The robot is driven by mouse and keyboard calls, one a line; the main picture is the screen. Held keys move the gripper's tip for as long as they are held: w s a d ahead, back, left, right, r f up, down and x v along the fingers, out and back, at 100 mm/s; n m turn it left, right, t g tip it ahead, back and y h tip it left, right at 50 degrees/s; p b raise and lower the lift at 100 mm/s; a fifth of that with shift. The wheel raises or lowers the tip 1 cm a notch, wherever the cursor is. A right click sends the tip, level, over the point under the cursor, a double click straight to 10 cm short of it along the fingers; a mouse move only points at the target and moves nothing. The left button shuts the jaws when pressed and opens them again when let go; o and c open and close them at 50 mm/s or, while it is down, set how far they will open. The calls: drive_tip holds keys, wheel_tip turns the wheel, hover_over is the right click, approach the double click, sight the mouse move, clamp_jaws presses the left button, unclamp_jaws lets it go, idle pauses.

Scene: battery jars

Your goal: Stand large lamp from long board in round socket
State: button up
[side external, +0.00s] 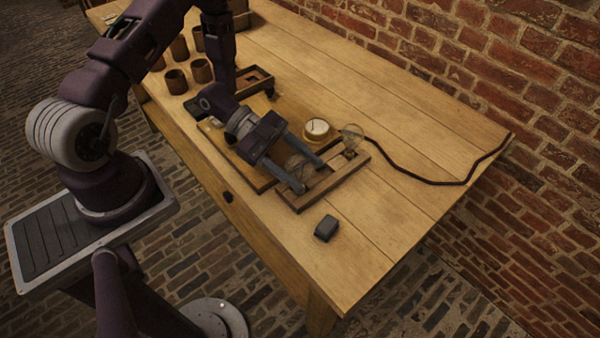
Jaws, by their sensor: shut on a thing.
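My gripper (312,176) is low over the near end of the wooden stand, its two fingers apart around a clear glass lamp (297,164). The fingers partly hide this lamp and its base. The long board (325,185) lies under and beside the fingertips; I cannot tell whether the held lamp touches it. A second clear glass bulb (352,131) stands at the board's far end. I cannot make out the round socket for certain.
A round white-faced dial (317,127) stands just behind the gripper. A dark cord (430,180) runs right across the table. A black block (326,228) lies in front. Several brown jars (176,81) and a wooden tray (257,79) stand farther back. The table's right side is mostly clear.

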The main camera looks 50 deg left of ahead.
drive_tip(key=r, duration=0.9)
drive_tip(key=shift+w+a+r, duration=0.3)
drive_tip(key=shift+a+r, duration=0.05)
drive_tip(key=shift+a, duration=0.05)
drive_tip(key=w+a+n+t+y, duration=0.1)
drive_tip(key=w+a+n+t, duration=0.2)
drive_tip(key=a, duration=0.7)
drive_tip(key=w+a+n+t+y, duration=0.2)
drive_tip(key=w+a, duration=0.3)
drive_tip(key=a, duration=0.5)
drive_tip(key=shift+s+d+f, duration=0.1)
drive_tip(key=shift+s+f, duration=0.05)
drive_tip(key=shift+f, duration=1.4)
drive_tip(key=shift+s+d+f, duration=0.1)
drive_tip(key=shift+f, duration=1.4)
drive_tip(key=shift+f, duration=0.55)
drive_tip(key=o, duration=1.3)
drive_tip(key=shift+a, duration=0.15)
drive_tip(key=shift+v, duration=5.4)
